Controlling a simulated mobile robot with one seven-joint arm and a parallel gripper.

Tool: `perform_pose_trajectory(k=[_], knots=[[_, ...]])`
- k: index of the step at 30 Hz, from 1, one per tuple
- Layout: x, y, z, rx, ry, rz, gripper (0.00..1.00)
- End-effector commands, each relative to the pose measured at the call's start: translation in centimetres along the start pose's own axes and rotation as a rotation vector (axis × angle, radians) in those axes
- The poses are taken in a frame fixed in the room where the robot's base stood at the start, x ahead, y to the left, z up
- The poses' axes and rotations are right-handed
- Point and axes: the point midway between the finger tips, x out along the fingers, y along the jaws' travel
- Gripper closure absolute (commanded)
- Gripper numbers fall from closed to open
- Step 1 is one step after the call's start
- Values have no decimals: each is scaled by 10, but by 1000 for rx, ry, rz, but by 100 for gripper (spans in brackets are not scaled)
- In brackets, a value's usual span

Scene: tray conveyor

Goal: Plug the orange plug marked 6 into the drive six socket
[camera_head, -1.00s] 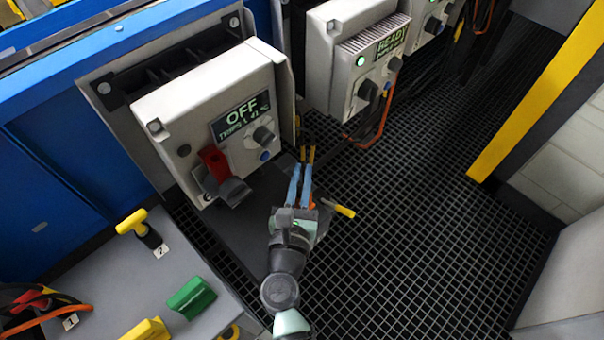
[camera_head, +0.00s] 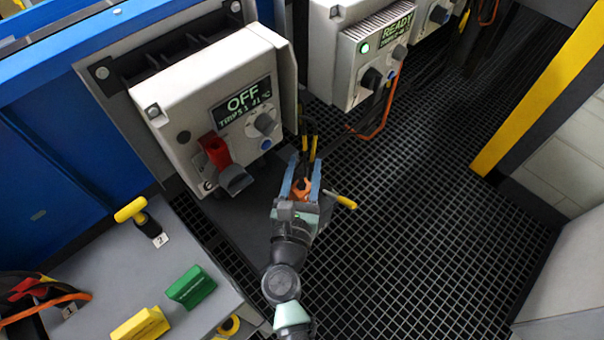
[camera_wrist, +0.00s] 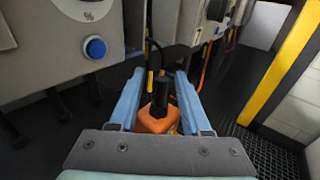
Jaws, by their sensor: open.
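The orange plug (camera_head: 301,187) sits between the spread fingers of my gripper (camera_head: 304,166), below the front of the OFF drive box. In the wrist view the orange plug (camera_wrist: 157,121) has a black round part at its far end and lies between the two blue fingers of my gripper (camera_wrist: 160,75). The fingers stand apart with gaps beside the plug. I cannot read a 6 on it. The drive six socket cannot be made out, and I cannot tell whether the plug's far end is seated in anything.
The OFF drive box (camera_head: 215,100) has a red switch (camera_head: 215,151) and knobs. A READY drive box (camera_head: 365,55) with an orange cable stands behind. A grey bench (camera_head: 190,245) holds a green block (camera_head: 191,287) and yellow pieces. Black grating floor (camera_head: 420,200) is open at right.

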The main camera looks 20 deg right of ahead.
Motion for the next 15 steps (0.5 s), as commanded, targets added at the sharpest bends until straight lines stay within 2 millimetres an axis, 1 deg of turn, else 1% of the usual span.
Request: perform_pose_trajectory(k=[5,8,15], knots=[[-16,1,-1,-2,1,3,52],[-34,0,-1,-2,3,2,52],[-85,0,-2,-1,3,1,52]])
